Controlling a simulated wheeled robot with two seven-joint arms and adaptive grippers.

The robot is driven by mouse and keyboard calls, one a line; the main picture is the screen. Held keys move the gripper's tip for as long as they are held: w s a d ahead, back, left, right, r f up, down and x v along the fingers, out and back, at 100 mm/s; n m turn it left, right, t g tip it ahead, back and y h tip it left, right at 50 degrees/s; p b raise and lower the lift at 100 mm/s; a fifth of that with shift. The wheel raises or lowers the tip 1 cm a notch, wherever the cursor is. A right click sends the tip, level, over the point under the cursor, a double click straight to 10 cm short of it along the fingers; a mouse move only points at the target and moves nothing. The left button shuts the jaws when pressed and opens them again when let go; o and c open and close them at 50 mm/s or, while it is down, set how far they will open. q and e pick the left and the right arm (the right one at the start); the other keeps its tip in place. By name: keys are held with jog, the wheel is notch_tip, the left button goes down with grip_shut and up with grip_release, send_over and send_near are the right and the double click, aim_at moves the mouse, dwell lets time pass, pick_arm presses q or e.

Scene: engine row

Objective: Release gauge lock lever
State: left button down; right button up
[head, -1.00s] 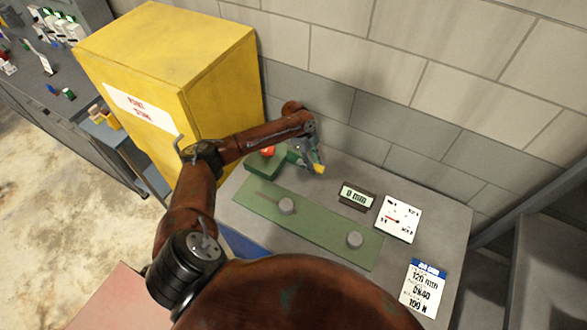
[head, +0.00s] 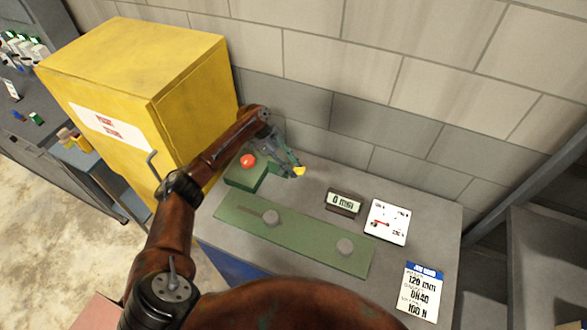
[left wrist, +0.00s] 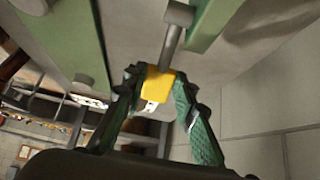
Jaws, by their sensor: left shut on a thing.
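The gauge lock lever has a yellow grip (head: 299,171) at the end of a grey rod (left wrist: 170,47). It stands beside a green block (head: 243,177) with a red button (head: 248,160) at the back left of the bench. My left gripper (head: 292,168) reaches in from the left, with its fingers at the yellow grip. In the left wrist view, the yellow grip (left wrist: 158,85) sits between both green fingers (left wrist: 155,100), which are shut on it. The lever's pivot is hard to make out. My right gripper is out of view.
A green plate (head: 300,240) with two grey knobs lies on the bench. A display (head: 343,203) reading 0 mm, a dial gauge (head: 386,222) and a label card (head: 420,290) are to the right. A yellow cabinet (head: 130,80) stands left; a block wall (head: 400,130) closes the back.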

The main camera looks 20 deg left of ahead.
pick_arm(q)
jog(key=shift+w+a+r, duration=0.1)
jog(key=shift+a, duration=0.2)
jog(key=c, duration=2)
grip_release()
jog(key=shift+c, duration=0.2)
jog(key=o, duration=0.3)
jog(key=shift+a, duration=0.1)
jog(key=shift+o, duration=0.8)
jog(key=shift+d, duration=0.25)
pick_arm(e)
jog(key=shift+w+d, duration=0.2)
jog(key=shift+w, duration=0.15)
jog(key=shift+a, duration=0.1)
pick_arm(q)
jog(key=shift+a, duration=0.15)
jog(key=v, duration=1.1)
jog(key=shift+a+r, duration=0.2)
jog(key=shift+r, duration=0.1)
jog(key=shift+f, duration=0.1)
